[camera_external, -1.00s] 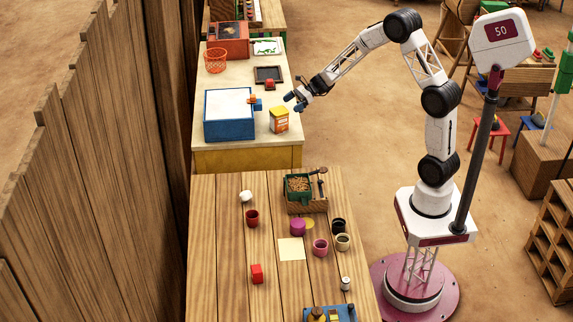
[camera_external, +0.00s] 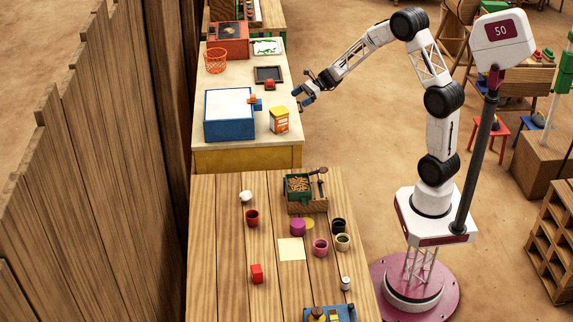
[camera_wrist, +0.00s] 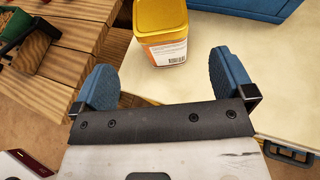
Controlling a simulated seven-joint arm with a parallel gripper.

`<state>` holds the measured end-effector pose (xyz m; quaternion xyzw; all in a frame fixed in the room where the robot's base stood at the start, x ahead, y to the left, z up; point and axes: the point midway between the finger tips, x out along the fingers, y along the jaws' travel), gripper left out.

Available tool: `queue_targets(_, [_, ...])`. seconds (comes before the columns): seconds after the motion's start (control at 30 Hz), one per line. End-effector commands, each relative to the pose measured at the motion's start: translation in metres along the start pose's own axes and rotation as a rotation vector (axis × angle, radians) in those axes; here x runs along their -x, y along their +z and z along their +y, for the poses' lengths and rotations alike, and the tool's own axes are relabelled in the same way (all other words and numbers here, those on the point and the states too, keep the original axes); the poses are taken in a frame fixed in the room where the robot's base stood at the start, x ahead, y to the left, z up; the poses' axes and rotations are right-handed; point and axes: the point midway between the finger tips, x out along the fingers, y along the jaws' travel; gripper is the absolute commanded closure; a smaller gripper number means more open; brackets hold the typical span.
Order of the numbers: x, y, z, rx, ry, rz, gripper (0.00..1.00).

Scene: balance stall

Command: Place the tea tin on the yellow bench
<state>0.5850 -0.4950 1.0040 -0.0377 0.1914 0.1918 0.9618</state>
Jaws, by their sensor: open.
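The tea tin (camera_external: 279,121), yellow with an orange and white label, stands upright on the pale top of the yellow bench (camera_external: 235,157), near its right edge. It also shows in the wrist view (camera_wrist: 162,35), with its yellow lid and label in sight. My gripper (camera_external: 299,98) is open and empty, to the right of and behind the tin in the external view, past the bench's right edge. In the wrist view my gripper's blue fingers (camera_wrist: 160,85) are spread apart, with the tin beyond their tips and not between them.
A blue box (camera_external: 229,132) with an orange catch stands left of the tin. A red-orange basket (camera_external: 215,60) and a dark tray (camera_external: 268,74) with a red item are farther back. The wooden table (camera_external: 215,290) in front holds cups and a red block (camera_external: 257,273).

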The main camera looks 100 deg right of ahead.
Motion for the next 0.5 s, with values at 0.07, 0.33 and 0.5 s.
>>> queue_targets(0.07, [0.0,0.0,0.0,0.0,0.0,0.0,0.0])
queue_targets(0.33, [-0.001,0.002,0.003,0.008,0.006,0.003,0.0])
queue_targets(0.5, [-0.009,0.015,0.023,0.067,0.046,0.027,0.0])
